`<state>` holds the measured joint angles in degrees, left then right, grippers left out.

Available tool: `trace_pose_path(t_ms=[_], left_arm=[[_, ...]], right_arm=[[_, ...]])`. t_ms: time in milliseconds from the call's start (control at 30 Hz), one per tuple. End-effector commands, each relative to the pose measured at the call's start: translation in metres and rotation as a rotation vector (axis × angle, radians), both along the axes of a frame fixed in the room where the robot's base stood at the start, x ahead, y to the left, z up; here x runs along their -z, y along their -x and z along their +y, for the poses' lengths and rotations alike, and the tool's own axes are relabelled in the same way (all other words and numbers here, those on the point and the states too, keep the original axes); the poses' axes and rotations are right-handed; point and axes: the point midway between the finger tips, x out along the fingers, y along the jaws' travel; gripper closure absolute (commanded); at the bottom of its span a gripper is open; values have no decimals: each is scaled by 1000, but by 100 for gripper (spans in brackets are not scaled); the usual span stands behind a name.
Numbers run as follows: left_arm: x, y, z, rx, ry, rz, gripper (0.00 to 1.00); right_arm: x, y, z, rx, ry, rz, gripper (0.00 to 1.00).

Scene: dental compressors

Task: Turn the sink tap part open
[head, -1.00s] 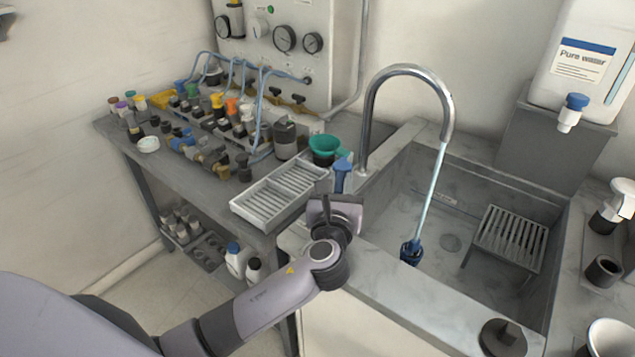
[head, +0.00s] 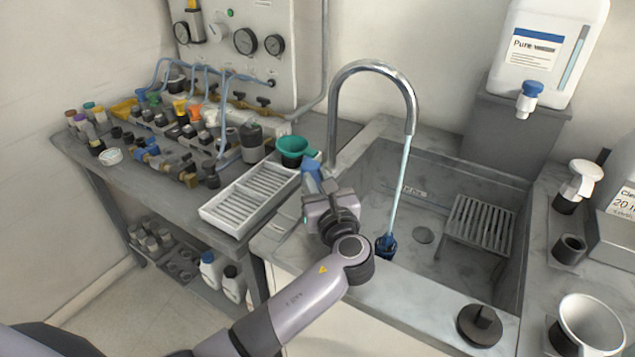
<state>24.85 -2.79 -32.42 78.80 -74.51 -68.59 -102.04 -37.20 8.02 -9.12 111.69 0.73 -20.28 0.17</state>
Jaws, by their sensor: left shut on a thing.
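The sink tap has a tall curved metal spout (head: 372,68). A pale blue stream (head: 400,185) runs from its mouth down to a dark blue fitting (head: 386,246) in the sink (head: 440,262). The tap's blue lever (head: 311,170) stands left of the spout's base, its top leaning to the left. My left gripper (head: 317,186) is at the lever, shut on its lower part. The fingers hide where they meet the lever. My right gripper is not in view.
A green funnel (head: 292,148) and a white slatted tray (head: 213,216) are close left of the gripper. A metal rack (head: 480,222) stands in the sink. A dark round knob (head: 480,322) sits on the front counter. A water canister (head: 535,80) stands at the back right.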

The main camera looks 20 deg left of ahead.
Motion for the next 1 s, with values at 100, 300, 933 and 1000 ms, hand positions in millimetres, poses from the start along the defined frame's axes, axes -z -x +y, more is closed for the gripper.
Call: trace_pose_path(t_ms=[100, 300, 933, 1000], left_arm=[[1, 0, 0, 1, 1, 2, 100], [1, 0, 0, 1, 0, 1, 55], [1, 50, -36, 2, 0, 2, 55], [1, 55, -39, 2, 0, 2, 55]], right_arm=[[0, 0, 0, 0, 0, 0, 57], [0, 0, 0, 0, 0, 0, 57], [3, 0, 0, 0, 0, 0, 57], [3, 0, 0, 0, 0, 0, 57]])
